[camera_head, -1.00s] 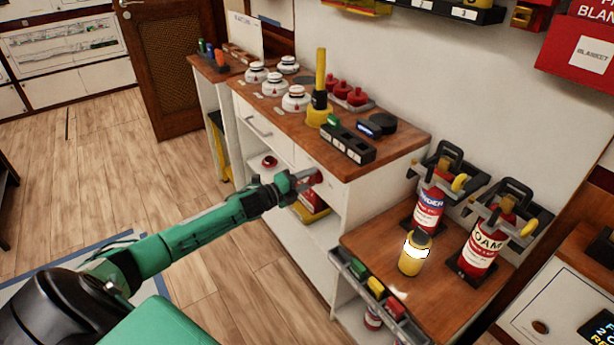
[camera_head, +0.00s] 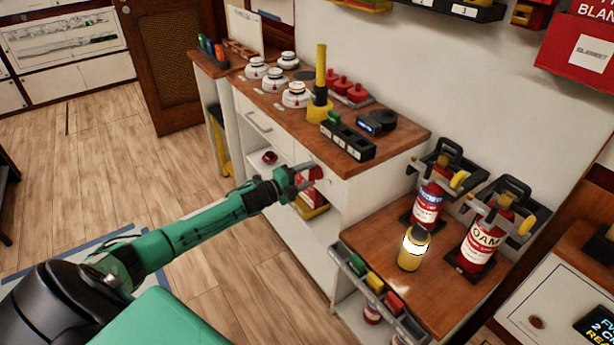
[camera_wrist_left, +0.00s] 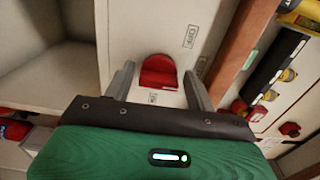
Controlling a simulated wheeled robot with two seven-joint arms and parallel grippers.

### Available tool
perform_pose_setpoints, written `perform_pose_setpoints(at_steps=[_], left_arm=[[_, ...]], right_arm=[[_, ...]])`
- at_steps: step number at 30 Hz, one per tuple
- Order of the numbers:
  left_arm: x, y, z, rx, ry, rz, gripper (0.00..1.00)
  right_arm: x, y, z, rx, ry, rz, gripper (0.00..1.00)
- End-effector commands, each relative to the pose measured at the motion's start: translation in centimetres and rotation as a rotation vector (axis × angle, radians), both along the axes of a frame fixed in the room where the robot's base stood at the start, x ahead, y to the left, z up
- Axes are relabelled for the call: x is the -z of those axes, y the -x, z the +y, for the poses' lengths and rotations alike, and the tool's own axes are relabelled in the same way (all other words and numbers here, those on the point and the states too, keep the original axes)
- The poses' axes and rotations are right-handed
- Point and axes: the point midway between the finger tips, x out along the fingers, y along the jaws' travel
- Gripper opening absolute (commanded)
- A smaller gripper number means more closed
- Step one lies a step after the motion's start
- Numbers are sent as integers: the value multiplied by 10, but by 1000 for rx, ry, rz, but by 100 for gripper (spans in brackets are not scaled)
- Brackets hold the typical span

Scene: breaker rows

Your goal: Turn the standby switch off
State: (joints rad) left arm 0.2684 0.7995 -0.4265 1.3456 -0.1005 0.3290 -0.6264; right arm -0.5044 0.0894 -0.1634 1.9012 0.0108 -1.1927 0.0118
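The standby switch looks to be the red switch (camera_wrist_left: 158,72) on a white panel in the left wrist view, between an OFF label (camera_wrist_left: 191,36) and a small label (camera_wrist_left: 153,98) that seems to read ON. It also shows as a red patch (camera_head: 316,173) on the cabinet's side in the head view. My left gripper (camera_head: 305,178) is at this panel. In the wrist view its two fingers (camera_wrist_left: 160,85) are apart, one on each side of the switch, with nothing held. I cannot tell whether they touch the panel. My right gripper is not in view.
The wooden cabinet top (camera_head: 390,150) overhangs the panel and carries a black breaker block (camera_head: 348,141) and white round detectors (camera_head: 296,95). An open shelf lies beside the panel.

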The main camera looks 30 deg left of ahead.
Motion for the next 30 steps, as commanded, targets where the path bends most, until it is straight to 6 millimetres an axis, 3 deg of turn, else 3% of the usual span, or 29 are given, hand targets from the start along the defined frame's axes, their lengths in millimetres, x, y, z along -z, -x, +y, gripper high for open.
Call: perform_pose_setpoints(at_steps=[14,30], left_arm=[[2,8,3,1,-2,1,64],[2,76,30,2,-2,1,64]], right_arm=[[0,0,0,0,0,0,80],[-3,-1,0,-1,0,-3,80]])
